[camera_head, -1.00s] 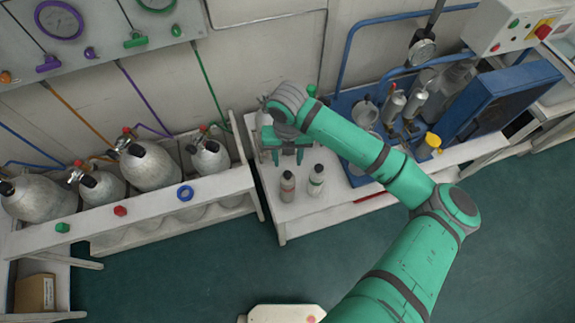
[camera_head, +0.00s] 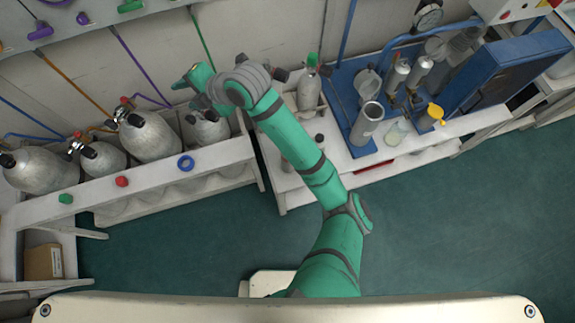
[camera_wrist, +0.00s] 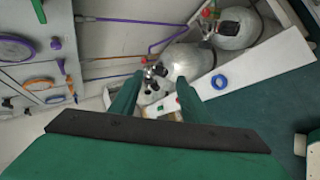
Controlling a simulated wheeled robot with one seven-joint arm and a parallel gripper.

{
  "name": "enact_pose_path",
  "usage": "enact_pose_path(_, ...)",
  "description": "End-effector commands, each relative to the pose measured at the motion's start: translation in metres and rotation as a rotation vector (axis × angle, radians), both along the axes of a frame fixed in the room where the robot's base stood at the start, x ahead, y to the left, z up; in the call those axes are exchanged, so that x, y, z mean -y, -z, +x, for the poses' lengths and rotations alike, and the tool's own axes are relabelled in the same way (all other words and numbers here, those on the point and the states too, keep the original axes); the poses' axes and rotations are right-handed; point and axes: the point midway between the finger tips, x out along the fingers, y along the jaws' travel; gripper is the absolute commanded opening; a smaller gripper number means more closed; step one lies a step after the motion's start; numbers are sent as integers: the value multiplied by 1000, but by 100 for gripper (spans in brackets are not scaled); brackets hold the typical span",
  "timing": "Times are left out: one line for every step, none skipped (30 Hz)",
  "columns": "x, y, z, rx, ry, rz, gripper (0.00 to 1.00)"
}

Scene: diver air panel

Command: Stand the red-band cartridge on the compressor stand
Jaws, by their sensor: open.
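My gripper (camera_head: 188,80) is raised at the left, above the bench with the large cylinders. In the wrist view its two fingers (camera_wrist: 160,88) are apart, with nothing held between them; cylinder valves show behind the gap. I cannot pick out a red band on any cartridge. Two small cartridges stand on the white bench, mostly hidden by my arm: one shows at its left edge (camera_head: 287,164), the other's dark cap at its right (camera_head: 320,139). A grey cylinder with a green top (camera_head: 311,88) stands in a white rack. The blue compressor base (camera_head: 345,100) is to the right; which part is the stand is unclear.
Several large grey cylinders (camera_head: 148,138) lie in the left bench. A grey open cup (camera_head: 367,123) and yellow-topped item (camera_head: 436,113) stand at right. The floor is clear.

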Motion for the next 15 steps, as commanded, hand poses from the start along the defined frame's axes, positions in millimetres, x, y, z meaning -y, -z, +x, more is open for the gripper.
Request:
enact_pose_path(-14,-9,-1,-21,46,93,42)
enact_pose_path(-20,-14,-1,-33,74,143,42)
enact_pose_path(-26,-21,1,-49,115,210,42)
enact_pose_path(-30,-27,1,-63,145,260,42)
enact_pose_path(-34,-31,2,-77,175,309,42)
enact_pose_path(-37,-37,3,-99,215,374,42)
enact_pose_path(-38,-40,4,-114,247,422,42)
enact_pose_path(-39,-44,4,-133,277,469,42)
enact_pose_path(-40,-47,5,-156,318,531,42)
enact_pose_path(-39,-49,5,-175,350,577,42)
enact_pose_path(-39,-51,5,-194,381,620,42)
enact_pose_path(-37,-52,5,-220,423,678,42)
enact_pose_path(-34,-52,5,-238,455,720,42)
enact_pose_path(-32,-52,5,-258,485,763,42)
enact_pose_path(-28,-51,4,-284,528,816,42)
